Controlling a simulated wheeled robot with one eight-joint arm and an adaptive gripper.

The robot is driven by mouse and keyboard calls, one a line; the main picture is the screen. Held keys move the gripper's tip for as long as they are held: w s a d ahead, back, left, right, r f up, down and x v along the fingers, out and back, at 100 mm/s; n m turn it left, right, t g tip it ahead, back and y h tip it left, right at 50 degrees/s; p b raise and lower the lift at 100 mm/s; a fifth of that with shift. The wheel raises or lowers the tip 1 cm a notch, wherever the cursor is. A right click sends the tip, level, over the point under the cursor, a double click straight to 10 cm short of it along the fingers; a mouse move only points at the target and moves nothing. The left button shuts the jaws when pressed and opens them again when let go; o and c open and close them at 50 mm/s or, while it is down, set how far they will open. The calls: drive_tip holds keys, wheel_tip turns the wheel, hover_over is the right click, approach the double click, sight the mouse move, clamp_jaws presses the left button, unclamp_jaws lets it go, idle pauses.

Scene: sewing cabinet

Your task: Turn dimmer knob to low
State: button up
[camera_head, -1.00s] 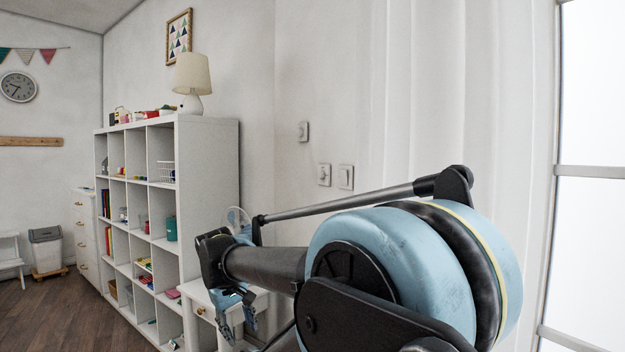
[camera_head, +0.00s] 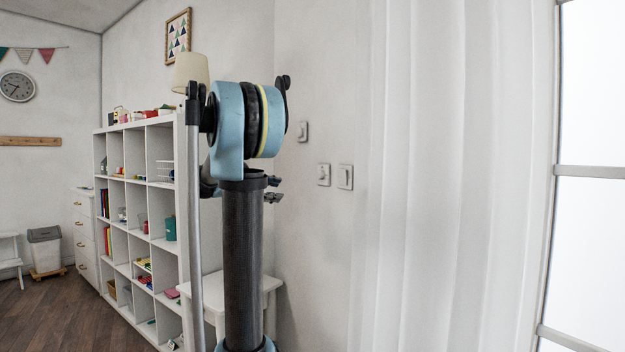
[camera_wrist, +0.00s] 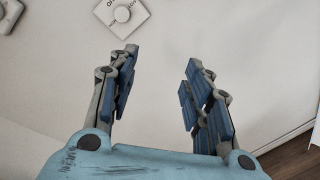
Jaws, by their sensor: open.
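A square white plate with a round white knob (camera_wrist: 122,13) and dark lettering is on the wall at the top of the wrist view. It appears tilted there, and its top edge is cut off. In the head view, a wall plate with a small knob (camera_head: 323,174) is right of my gripper (camera_head: 275,189). I cannot tell for sure that both views show the same plate. My gripper also shows in the wrist view (camera_wrist: 160,72), open and empty, with blue-padded fingers apart. The knob is beyond the left finger's tip, not between the fingers.
A flat switch plate (camera_head: 345,177) is just right of the knob plate, and another wall control (camera_head: 302,131) is above. A white shelf unit (camera_head: 212,150) and a small white table (camera_head: 270,283) stand near my arm. A curtain (camera_head: 450,180) hangs at right.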

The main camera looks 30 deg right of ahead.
drive_tip(key=w+d+r+h, duration=0.1)
drive_tip(key=w+r+h, duration=0.1)
drive_tip(key=w+r, duration=0.2)
approach(318, 175)
drive_tip(key=shift+n+g, duration=0.3)
drive_tip(key=d, duration=0.8)
drive_tip(key=shift+s, duration=0.35)
drive_tip(key=shift+a, duration=0.1)
drive_tip(key=c, duration=1.1)
